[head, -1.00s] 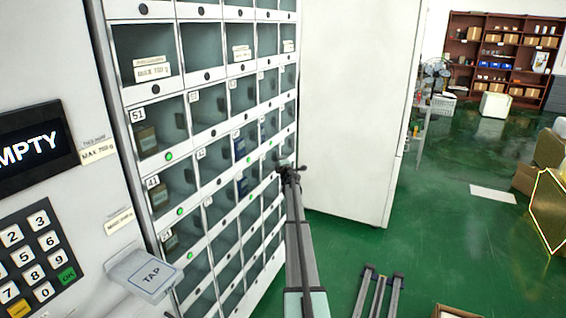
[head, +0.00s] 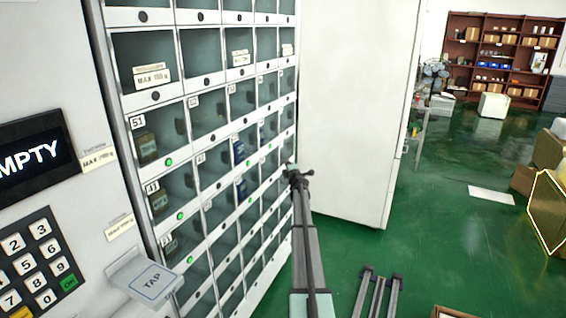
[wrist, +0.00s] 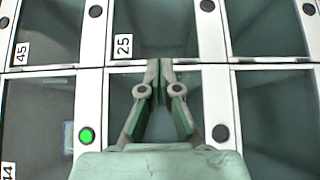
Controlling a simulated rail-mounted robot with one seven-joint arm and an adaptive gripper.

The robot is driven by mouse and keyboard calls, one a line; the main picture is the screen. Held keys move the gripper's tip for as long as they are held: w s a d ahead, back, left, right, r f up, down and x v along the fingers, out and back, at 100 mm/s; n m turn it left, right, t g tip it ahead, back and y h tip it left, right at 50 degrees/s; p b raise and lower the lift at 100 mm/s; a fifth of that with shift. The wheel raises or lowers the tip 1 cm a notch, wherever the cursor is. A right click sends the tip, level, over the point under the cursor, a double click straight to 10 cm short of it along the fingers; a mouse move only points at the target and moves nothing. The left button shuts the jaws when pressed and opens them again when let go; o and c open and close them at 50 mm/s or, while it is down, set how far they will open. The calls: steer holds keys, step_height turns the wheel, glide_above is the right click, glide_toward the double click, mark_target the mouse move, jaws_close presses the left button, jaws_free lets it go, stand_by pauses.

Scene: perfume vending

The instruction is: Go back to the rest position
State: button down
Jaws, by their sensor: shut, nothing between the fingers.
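My arm reaches from the bottom of the head view towards the vending cabinet (head: 291,110). In the wrist view my gripper (wrist: 160,66) has its fingertips together with nothing between them.
Several compartments hold dark boxes, such as the box (head: 145,146) in compartment 51. A keypad (head: 38,262) and a tap reader (head: 150,281) stand at the left. A white panel (head: 345,110) is behind the arm. Green floor (head: 440,230) is open at the right.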

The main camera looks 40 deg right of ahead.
steer(key=s+d+f+m+g+h+b, duration=0.15)
steer(key=s+d+m, duration=0.35)
steer(key=s, duration=0.7)
steer(key=s+a+f+m+g+h, duration=0.1)
steer(key=s+a+f+m+g, duration=0.55)
steer(key=s+f, duration=0.35)
steer(key=s+a+f+m+g+y, duration=0.15)
steer(key=s+a+f, duration=0.25)
steer(key=a+f, duration=0.65)
steer(key=s+a+f+m+g+y, duration=0.1)
steer(key=s+a+f+g+y, duration=0.25)
steer(key=a+f, duration=0.65)
steer(key=s+a+f+m+g+y, duration=0.15)
steer(key=s+a+f, duration=0.35)
steer(key=a, duration=1)
steer(key=s+a+f+g+y, duration=0.1)
steer(key=s+a+f+y, duration=0.2)
steer(key=a, duration=0.5)
steer(key=s+a+f+g, duration=0.1)
steer(key=s+a+f, duration=0.1)
steer(key=s+a, duration=0.5)
steer(key=s+a+f+g+y, duration=0.1)
steer(key=s+a+f+y, duration=0.15)
steer(key=a, duration=0.65)
steer(key=s+a+n+g, duration=0.4)
steer(key=s+a, duration=1.5)
steer(key=s, duration=0.3)
steer(key=shift+s+a+f, duration=0.2)
steer(key=shift+a, duration=0.1)
